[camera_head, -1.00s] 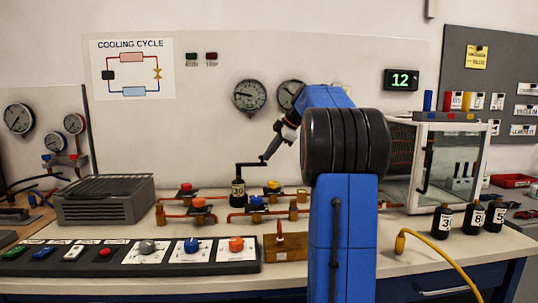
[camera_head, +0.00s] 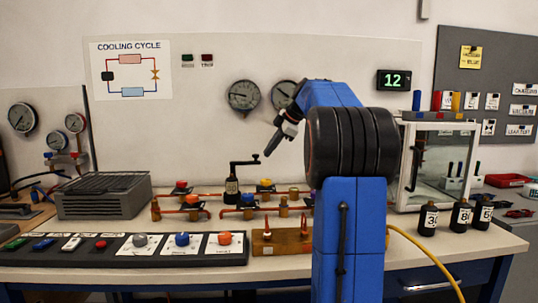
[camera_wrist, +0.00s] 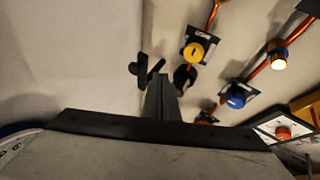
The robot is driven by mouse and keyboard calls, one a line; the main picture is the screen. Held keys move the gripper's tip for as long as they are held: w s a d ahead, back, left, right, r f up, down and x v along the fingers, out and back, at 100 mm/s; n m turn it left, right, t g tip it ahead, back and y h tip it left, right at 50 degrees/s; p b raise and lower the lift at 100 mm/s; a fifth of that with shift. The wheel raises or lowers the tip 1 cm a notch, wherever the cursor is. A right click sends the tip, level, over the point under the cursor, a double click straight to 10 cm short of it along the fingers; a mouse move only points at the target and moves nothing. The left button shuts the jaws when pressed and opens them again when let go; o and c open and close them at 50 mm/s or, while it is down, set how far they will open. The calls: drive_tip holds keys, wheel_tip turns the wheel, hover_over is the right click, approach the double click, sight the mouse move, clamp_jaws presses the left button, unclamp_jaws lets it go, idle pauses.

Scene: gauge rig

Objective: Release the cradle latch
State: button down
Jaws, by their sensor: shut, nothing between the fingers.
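A dark bottle (camera_head: 232,186) with a pale label stands upright on the bench behind the pipework. A black cranked lever (camera_head: 245,162), which looks like the cradle latch, reaches right from above the bottle and ends in a small upright knob. In the wrist view the black lever (camera_wrist: 146,70) is left of the fingers' far end, and the round bottle top (camera_wrist: 185,77) is to their right. My gripper (camera_head: 268,152) is shut and empty, tilted down, just right of the knob. It also shows in the wrist view (camera_wrist: 160,95). A small gap to the knob seems to show.
Pipes with coloured valve knobs (camera_head: 193,201) run along the bench near the bottle. A grey vented box (camera_head: 103,196) stands to the left, and a control panel (camera_head: 125,248) lies in front. A wooden block with pegs (camera_head: 282,240) sits nearer. Dark bottles (camera_head: 460,215) stand at right.

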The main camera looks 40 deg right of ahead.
drive_tip(key=v, duration=0.7)
drive_tip(key=shift+d+r, duration=0.2)
drive_tip(key=shift+s, duration=0.15)
